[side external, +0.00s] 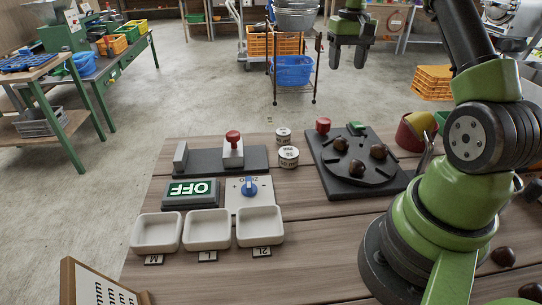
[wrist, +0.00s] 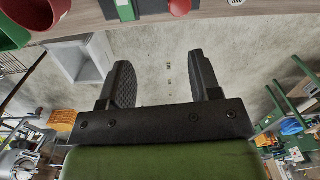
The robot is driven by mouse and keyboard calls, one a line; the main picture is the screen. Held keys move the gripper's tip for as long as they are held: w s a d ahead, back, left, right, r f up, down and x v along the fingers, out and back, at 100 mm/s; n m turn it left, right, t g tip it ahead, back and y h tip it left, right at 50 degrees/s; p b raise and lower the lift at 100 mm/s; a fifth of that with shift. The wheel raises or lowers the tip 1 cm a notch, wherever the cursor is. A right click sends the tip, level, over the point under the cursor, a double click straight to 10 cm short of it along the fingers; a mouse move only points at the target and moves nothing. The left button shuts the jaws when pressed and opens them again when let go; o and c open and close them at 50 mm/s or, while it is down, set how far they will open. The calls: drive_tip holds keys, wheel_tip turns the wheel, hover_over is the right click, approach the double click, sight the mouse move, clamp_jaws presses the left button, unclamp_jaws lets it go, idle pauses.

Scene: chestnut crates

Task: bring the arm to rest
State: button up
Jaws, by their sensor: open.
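My gripper (side external: 348,54) is raised high at the top of the side external view, beyond the far edge of the table. Its two dark fingers point down in that view. In the wrist view my gripper (wrist: 160,85) is open, with a wide gap between the fingers and only the grey floor behind them. It holds nothing and touches nothing that I can see.
The wooden table (side external: 310,235) carries a dark round plate (side external: 355,180) with several chestnuts, three white trays (side external: 207,230), an OFF display (side external: 190,194), a blue knob (side external: 249,187), a red-topped device (side external: 233,150) and weights (side external: 288,156). A cart with a blue crate (side external: 292,71) stands behind.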

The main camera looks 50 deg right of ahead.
drive_tip(key=s+a+r+n+t, duration=0.1)
drive_tip(key=a+r+t, duration=0.1)
drive_tip(key=a+r, duration=0.55)
drive_tip(key=s+a+r+n+t, duration=0.15)
drive_tip(key=a+r, duration=0.35)
drive_tip(key=a, duration=0.6)
drive_tip(key=s+a+f+n+t+y, duration=0.1)
drive_tip(key=s+a+t, duration=0.2)
drive_tip(key=s+a, duration=0.8)
drive_tip(key=shift+s+f+t+y, duration=0.15)
drive_tip(key=shift+s+t+y, duration=0.2)
drive_tip(key=shift+s, duration=0.3)
drive_tip(key=shift+n, duration=0.25)
